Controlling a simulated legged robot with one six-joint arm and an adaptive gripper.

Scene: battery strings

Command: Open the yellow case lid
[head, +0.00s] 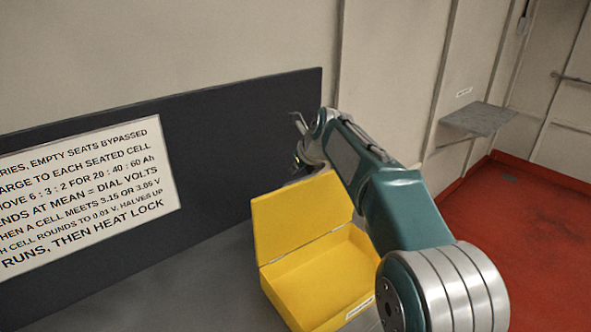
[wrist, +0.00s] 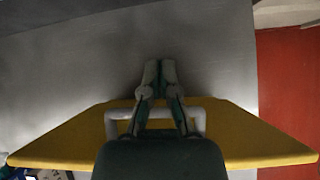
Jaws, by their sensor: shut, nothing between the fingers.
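The yellow case (head: 318,285) sits on the grey bench, with its tray visible and partly covered by my arm. Its yellow lid (head: 300,217) stands raised and tilted back on the hinge. In the wrist view the lid (wrist: 65,140) is a wide yellow band with a pale grey handle (wrist: 199,120) on it. My gripper (wrist: 158,68) is shut and empty, its fingertips extending past the lid's edge over grey surface. In the head view my arm's end is above and behind the lid, and the fingertips are hard to make out. I cannot tell whether the fingers touch the handle.
A dark panel (head: 240,130) with a white text sign (head: 85,195) stands behind the bench (head: 215,285). A small grey shelf (head: 478,120) is on the wall at right, above a red floor (head: 520,240). The bench left of the case is clear.

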